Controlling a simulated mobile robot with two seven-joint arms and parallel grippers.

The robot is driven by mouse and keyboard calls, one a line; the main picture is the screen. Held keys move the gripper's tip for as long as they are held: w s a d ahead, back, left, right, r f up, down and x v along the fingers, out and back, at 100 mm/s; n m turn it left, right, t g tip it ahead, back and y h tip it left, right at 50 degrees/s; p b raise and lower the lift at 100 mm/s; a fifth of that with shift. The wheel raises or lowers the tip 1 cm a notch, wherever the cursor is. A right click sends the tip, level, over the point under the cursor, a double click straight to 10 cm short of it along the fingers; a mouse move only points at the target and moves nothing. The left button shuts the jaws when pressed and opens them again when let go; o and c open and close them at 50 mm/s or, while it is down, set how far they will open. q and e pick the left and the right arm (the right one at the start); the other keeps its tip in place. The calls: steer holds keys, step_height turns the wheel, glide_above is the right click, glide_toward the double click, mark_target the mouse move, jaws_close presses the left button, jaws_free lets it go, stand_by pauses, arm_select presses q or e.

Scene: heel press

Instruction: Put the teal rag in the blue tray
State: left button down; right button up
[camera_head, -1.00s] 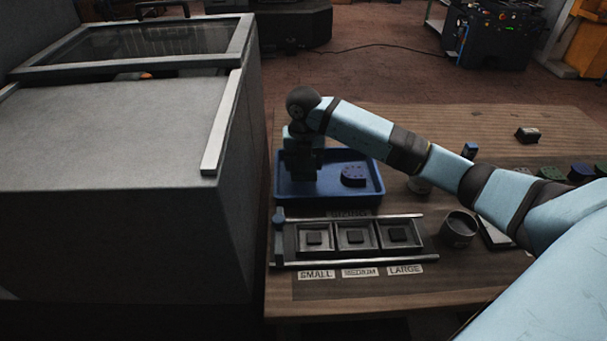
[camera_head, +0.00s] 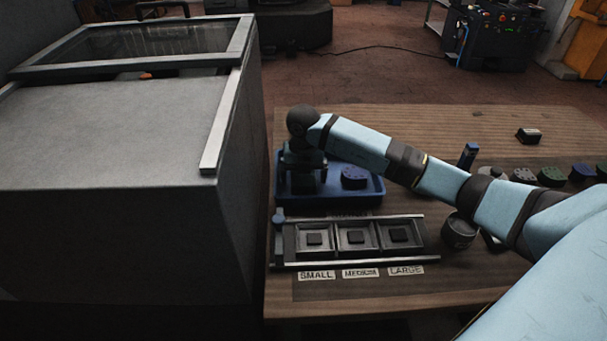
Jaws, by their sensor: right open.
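The blue tray (camera_head: 345,198) sits on the wooden table, just right of the large grey machine. My right gripper (camera_head: 303,184) is open, pointing down over the left part of the tray, with its tips low inside the tray outline. A dark teal patch shows at the fingers; it may be the teal rag, but it is too dark to tell rag from gripper. A dark blue heel-shaped block (camera_head: 354,177) lies in the right part of the tray. My left gripper is out of view.
In front of the tray is a rail fixture (camera_head: 355,239) with three pockets marked small, medium and large. A round dark cup (camera_head: 459,231) stands to its right. Several coloured blocks, one green (camera_head: 551,177), line the right side. The grey machine (camera_head: 110,140) walls off the left.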

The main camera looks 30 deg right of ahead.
step_height(320, 180, up, 12)
steer(key=p, duration=0.1)
steer(key=shift+r, duration=0.15)
stand_by(0.3)
stand_by(0.4)
